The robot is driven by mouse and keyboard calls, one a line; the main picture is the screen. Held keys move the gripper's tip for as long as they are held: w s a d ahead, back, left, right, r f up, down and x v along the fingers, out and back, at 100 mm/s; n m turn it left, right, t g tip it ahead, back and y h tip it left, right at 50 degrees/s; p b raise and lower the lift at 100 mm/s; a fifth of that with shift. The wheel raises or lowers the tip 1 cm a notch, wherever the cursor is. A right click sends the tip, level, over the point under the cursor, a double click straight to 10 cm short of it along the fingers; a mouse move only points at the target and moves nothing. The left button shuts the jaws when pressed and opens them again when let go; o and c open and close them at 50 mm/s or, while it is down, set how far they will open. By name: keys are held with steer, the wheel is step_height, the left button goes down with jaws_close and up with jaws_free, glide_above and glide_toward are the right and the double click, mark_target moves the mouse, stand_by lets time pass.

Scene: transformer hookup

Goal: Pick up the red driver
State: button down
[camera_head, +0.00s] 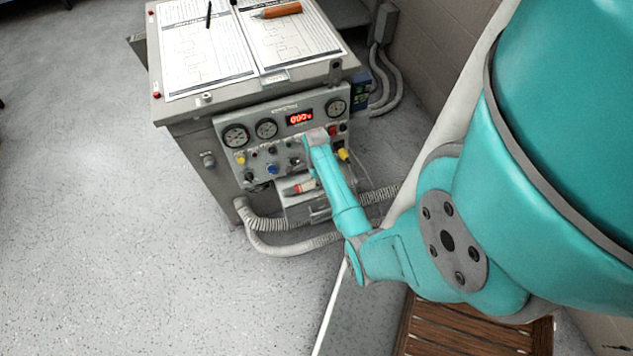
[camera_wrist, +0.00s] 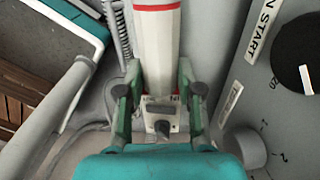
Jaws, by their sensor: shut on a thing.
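The red driver shows in the wrist view as a white shaft-like body with red edges and a red band (camera_wrist: 156,48). The driver's far end runs out of the wrist picture.
A grey cabinet's control panel (camera_head: 251,133) with gauges, a red display and knobs stands close by. In the wrist view, a panel with a black dial (camera_wrist: 306,80) is close at right. Papers and an orange-handled tool (camera_head: 277,10) lie on top. Grey hoses (camera_head: 290,243) curve below.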

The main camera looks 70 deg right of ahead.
step_height(320, 180, up, 5)
steer(key=shift+r, duration=0.1)
steer(key=s+a, duration=1.2)
steer(key=a, duration=0.3)
steer(key=shift+s, duration=0.35)
